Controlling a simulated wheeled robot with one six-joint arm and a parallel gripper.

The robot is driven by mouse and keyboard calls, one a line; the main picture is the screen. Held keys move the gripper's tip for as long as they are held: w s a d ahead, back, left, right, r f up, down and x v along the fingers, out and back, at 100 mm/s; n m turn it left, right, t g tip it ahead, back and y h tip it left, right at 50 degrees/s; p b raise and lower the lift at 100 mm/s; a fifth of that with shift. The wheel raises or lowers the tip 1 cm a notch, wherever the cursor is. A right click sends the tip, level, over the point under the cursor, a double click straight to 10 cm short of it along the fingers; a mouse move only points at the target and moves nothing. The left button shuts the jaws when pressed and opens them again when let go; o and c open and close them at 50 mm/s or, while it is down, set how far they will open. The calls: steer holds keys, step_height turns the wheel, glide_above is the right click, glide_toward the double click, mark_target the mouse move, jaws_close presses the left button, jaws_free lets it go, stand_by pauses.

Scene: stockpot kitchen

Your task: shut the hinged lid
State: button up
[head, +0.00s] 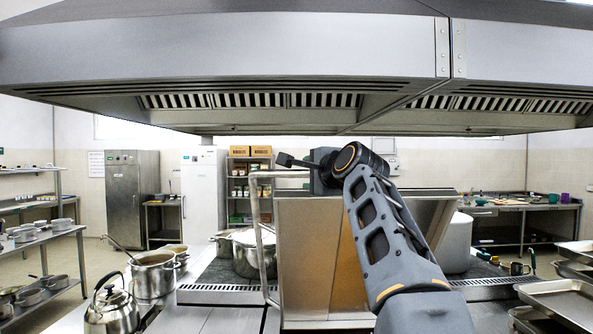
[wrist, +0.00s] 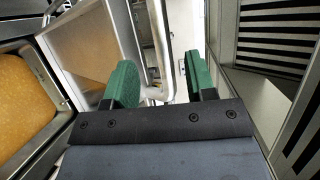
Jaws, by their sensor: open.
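The hinged lid (head: 300,250) is a steel panel standing raised, with brownish reflections on its face. Its tubular bar handle (head: 256,235) stands out on the left side of the lid. My gripper (head: 285,160) is at the lid's top edge, pointing left, near the upper end of the handle. In the wrist view, my green-padded fingers (wrist: 161,78) are apart. The steel handle tube (wrist: 160,40) shows between them in the picture, bending near the fingertips. I cannot tell whether a finger touches it. My forearm hides the lid's right part in the head view.
A large extractor hood (head: 220,55) hangs low above my arm. Pots (head: 152,275) and a kettle (head: 112,308) stand at the left. A large pot (head: 245,255) stands behind the handle. Steel trays (head: 560,300) lie at the right.

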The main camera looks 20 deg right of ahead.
mark_target(299, 174)
steer(key=w+p, duration=0.1)
steer(key=w, duration=0.2)
steer(key=w+p, duration=0.1)
steer(key=w, duration=0.2)
steer(key=w+f+p, duration=0.1)
steer(key=w, duration=0.2)
jaws_close()
stand_by(0.4)
